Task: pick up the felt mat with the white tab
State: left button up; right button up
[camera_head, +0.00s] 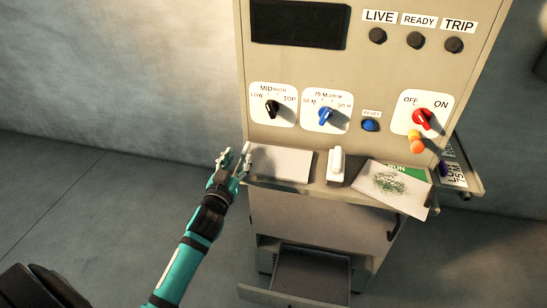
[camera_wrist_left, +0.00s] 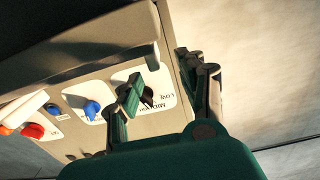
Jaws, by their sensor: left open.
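A flat pale grey rectangle (camera_head: 281,163) lies at the left end of the cabinet's ledge; it may be the felt mat, but I cannot make out a white tab on it. My left gripper (camera_head: 235,157) is open and empty just left of that rectangle, at the ledge's left end. In the left wrist view my left gripper (camera_wrist_left: 168,82) has its fingers apart with nothing between them, in front of the control panel. My right gripper is not in view.
A white upright object (camera_head: 337,164) stands mid-ledge. A pale speckled sheet (camera_head: 393,187) lies tilted at the right over a green RUN label. The panel (camera_head: 350,92) carries knobs and buttons above. An open drawer (camera_head: 310,276) juts out below. Floor at left is clear.

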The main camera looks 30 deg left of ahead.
aim_at(249, 142)
pick_arm(q)
jog(key=shift+w, duration=0.6)
jog(key=p+x, duration=0.1)
jog(key=x, duration=0.3)
jog(key=shift+w+d+p, duration=0.1)
jog(key=shift+w+p, duration=0.1)
jog(key=shift+p, duration=0.2)
jog(key=shift+w+f, duration=0.1)
jog(key=shift+w, duration=0.2)
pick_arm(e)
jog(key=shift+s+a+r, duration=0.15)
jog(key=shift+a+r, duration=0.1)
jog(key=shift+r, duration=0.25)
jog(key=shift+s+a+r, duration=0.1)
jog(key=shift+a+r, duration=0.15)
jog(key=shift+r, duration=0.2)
pick_arm(q)
jog(key=shift+c, duration=0.2)
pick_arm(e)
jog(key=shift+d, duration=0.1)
pick_arm(q)
grip_shut()
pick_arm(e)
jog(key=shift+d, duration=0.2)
